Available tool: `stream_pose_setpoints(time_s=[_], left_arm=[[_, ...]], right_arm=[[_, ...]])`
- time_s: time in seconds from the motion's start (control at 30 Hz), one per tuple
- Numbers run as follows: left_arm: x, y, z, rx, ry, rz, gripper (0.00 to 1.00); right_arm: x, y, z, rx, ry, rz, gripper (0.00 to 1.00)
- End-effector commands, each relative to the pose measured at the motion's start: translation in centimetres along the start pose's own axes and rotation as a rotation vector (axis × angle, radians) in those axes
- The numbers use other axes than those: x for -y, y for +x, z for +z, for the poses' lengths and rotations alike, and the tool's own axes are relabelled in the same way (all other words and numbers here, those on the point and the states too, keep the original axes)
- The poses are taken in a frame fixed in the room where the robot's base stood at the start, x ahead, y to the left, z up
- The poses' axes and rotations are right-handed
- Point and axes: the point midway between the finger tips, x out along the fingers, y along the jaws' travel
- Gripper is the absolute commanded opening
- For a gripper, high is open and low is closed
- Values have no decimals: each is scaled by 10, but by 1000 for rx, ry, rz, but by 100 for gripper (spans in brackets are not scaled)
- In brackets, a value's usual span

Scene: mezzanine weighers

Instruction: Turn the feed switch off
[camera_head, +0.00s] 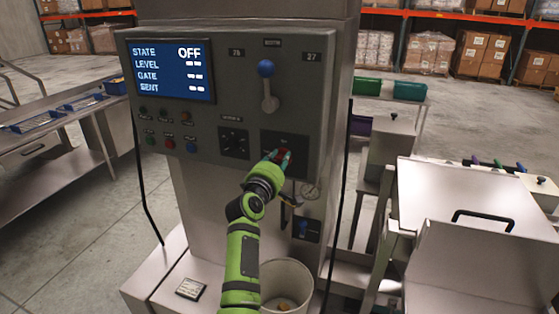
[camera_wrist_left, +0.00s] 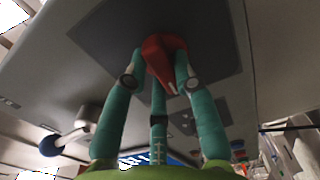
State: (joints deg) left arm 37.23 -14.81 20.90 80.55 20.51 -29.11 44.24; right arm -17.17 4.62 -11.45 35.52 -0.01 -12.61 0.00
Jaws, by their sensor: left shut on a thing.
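The feed switch (camera_wrist_left: 163,58) is a red knob on a dark square plate (camera_wrist_left: 95,35) of the grey control panel (camera_head: 225,120). My left gripper (camera_head: 279,156) is at the panel's lower right, with its teal fingers closed around the red knob. In the left wrist view, the fingers (camera_wrist_left: 158,85) sit on both sides of the knob, and a pale mark shows on its near end. In the head view, the fingers hide most of the knob. The screen (camera_head: 172,70) reads STATE OFF. My right gripper is not in view.
A blue-knobbed lever (camera_head: 266,70) stands above the switch plate. A black selector (camera_head: 234,143) and several small buttons are to its left. A white bucket (camera_head: 287,285) stands below my left arm. A metal bin with a black handle (camera_head: 482,217) is at the right.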

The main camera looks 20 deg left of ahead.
Motion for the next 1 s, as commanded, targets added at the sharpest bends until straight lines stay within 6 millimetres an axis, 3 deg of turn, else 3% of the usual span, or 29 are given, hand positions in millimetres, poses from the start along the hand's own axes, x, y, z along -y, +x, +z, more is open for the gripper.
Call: stream_pose_setpoints(time_s=[0.7, 0.73, 0.77, 0.8, 1.0], left_arm=[[1, 0, 0, 1, -77, -2, 0], [1, 0, 0, 1, -77, -2, 35], [1, 0, 0, 1, -77, -2, 47], [1, 0, 0, 1, -76, -2, 52], [1, 0, 0, 1, -75, -1, 52]], right_arm=[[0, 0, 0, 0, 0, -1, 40], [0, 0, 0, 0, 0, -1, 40], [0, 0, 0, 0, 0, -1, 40], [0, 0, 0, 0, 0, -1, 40], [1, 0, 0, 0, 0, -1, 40]])
